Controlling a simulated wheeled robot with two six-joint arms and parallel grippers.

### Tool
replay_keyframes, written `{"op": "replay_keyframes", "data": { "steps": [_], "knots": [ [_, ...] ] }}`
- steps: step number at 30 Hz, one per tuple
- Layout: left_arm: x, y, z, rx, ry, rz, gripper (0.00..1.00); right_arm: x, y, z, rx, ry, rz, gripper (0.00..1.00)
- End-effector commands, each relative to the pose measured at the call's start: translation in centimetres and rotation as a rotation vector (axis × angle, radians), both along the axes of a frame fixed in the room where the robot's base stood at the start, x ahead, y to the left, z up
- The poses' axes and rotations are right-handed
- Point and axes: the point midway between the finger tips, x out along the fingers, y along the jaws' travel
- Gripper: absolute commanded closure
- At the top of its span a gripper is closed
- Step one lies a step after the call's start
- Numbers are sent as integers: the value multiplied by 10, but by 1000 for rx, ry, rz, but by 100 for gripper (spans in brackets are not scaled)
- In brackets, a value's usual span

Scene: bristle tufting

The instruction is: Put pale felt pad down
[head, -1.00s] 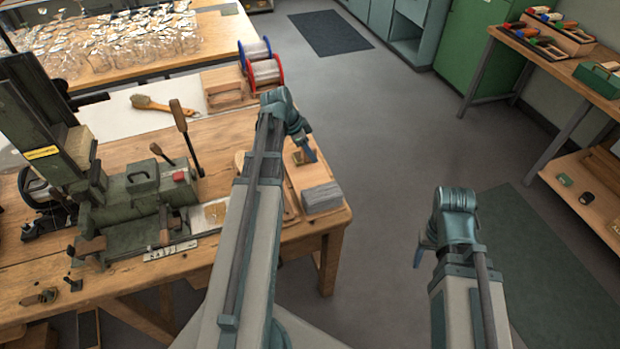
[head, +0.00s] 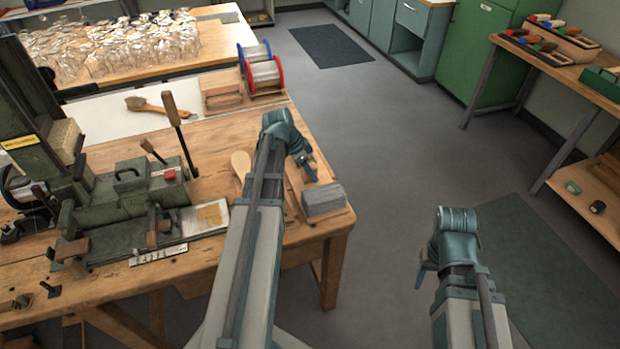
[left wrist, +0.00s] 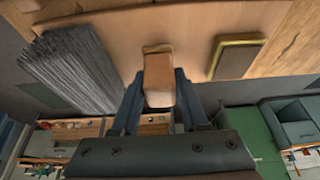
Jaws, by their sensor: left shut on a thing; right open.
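My left gripper (head: 312,176) is over the right end of the wooden bench, just behind a grey bristle bundle (head: 323,199). In the left wrist view its fingers (left wrist: 157,100) are shut on a small tan block-like piece (left wrist: 158,78), which I take to be the pale felt pad. The piece is in front of a wooden board (left wrist: 195,25); whether it touches the board I cannot tell. A darker pad with a yellowish rim (left wrist: 236,58) lies on the board, to the right of the held piece. My right gripper (head: 420,276) is open and empty over the floor.
The grey bundle also fills the left of the wrist view (left wrist: 80,65). A green tufting machine (head: 130,195) stands on the bench (head: 215,140) at left, with a wooden paddle (head: 241,164) nearby. Wire spools (head: 264,73) stand at the back. Open floor lies to the right.

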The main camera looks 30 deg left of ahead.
Motion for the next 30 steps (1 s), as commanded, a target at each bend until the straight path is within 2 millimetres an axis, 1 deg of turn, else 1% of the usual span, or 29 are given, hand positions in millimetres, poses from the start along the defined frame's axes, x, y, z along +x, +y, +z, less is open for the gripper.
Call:
{"op": "replay_keyframes", "data": {
  "steps": [1,2,10,14,15,17,18,20,30],
  "knots": [
    [0,0,-11,0,0,0,100,0,0,-11,0,0,0,43],
    [0,0,-13,0,0,0,100,0,0,-13,0,0,0,43],
    [0,0,-10,0,0,0,100,0,0,-10,0,0,0,43],
    [0,0,-14,0,0,0,100,0,0,-14,0,0,0,43],
    [0,0,-15,0,0,0,54,0,0,-15,0,0,0,43],
    [0,0,-13,0,0,0,44,0,0,-13,0,0,0,43],
    [0,0,-13,0,0,0,36,0,0,-13,0,0,0,43],
    [0,0,-13,0,0,0,26,0,0,-13,0,0,0,43],
    [0,0,-12,0,0,0,26,0,0,-12,0,0,0,43]
  ]
}}
